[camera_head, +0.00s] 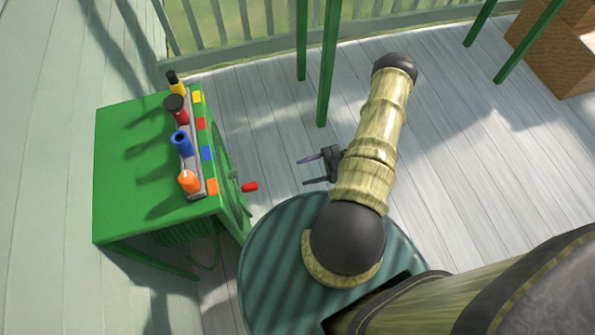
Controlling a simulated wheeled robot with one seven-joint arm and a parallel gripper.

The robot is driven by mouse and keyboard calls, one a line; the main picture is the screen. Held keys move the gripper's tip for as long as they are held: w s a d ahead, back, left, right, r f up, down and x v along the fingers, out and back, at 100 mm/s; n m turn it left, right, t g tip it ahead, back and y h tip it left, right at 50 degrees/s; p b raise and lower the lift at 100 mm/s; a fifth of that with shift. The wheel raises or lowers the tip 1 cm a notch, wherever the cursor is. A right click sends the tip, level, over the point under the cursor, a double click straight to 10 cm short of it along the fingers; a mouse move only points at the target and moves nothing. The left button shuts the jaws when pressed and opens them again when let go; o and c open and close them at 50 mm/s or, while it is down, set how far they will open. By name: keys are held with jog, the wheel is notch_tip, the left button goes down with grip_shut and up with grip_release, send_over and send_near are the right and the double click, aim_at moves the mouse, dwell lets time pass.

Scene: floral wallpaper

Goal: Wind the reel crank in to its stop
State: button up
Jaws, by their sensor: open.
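A red crank handle (250,187) sticks out to the right from the side of a green cabinet (130,170) on the left. It joins a small grey part (234,174) at the cabinet's side face. The reel itself is seen edge-on, and most of it is hidden. My gripper (310,168) is open and empty. Its two dark fingers point left toward the red handle, with a clear gap between them and it.
A grey rack (195,165) on the cabinet top holds yellow, red, blue and orange items beside matching coloured squares. Green legs (328,80) stand behind my arm. A brown box (560,50) is at the top right. Bare plank floor lies between.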

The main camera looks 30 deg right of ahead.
jog(key=a+r+m+h, duration=0.3)
jog(key=r+m+h, duration=0.3)
jog(key=r, duration=0.3)
jog(key=w+a+r+m+h, duration=0.1)
jog(key=a+r+m+h, duration=0.2)
jog(key=r+m+h, duration=0.2)
jog(key=a+r+m+h, duration=0.3)
jog(key=r+m+h, duration=0.3)
jog(key=r+m, duration=0.4)
notch_tip(320, 180, up, 4)
jog(key=shift+w+a+r+g+h, duration=0.25)
jog(key=shift+w+g+h, duration=0.05)
jog(key=shift+g, duration=0.1)
